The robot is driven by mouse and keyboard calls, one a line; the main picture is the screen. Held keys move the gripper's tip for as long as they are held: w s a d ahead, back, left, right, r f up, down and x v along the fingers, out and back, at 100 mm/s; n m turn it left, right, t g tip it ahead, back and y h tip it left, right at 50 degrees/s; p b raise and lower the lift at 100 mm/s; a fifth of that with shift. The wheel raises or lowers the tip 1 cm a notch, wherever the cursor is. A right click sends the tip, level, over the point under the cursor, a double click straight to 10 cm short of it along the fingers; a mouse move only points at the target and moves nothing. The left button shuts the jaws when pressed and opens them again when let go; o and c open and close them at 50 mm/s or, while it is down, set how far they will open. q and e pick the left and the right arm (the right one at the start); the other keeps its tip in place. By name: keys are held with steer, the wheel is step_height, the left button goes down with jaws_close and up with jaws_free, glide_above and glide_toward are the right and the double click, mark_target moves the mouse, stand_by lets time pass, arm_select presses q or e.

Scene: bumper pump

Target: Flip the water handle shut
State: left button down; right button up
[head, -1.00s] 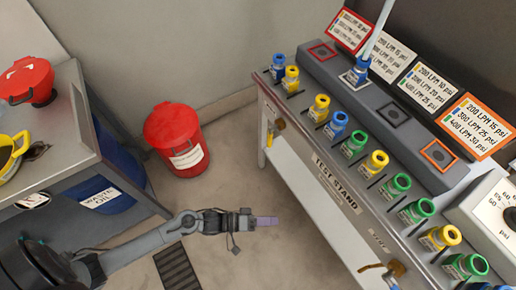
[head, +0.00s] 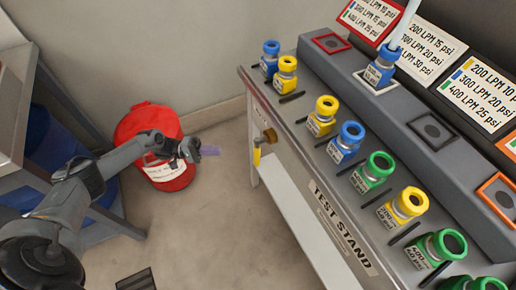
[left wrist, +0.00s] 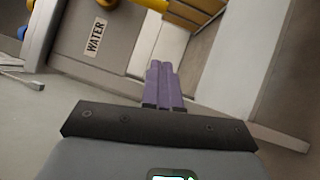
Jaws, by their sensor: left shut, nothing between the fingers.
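The yellow handle (head: 257,156) hangs down from a brass valve (head: 269,135) on the front of the test stand, near its left end. Another view of yellow valve parts (left wrist: 95,4) is at the top edge of the left wrist view, cut off, above a WATER label (left wrist: 95,36). My left gripper (head: 210,151) is to the left of the handle, apart from it, with purple fingers together and empty. The fingers (left wrist: 163,84) point up toward the stand in the left wrist view. My right gripper is not in view.
The test stand (head: 340,225) carries several blue, yellow and green fittings on top. A red bin (head: 172,174) stands behind my left gripper. A bench (head: 14,110) with a blue drum (head: 45,145) is at the left. The floor between is open.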

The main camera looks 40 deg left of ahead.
arm_select(q)
steer(key=w+d+r, duration=0.1)
steer(key=w+d, duration=0.2)
steer(key=d, duration=0.9)
steer(key=shift+w+r+b, duration=0.2)
steer(key=shift+r+b, duration=0.05)
steer(key=shift+b, duration=0.05)
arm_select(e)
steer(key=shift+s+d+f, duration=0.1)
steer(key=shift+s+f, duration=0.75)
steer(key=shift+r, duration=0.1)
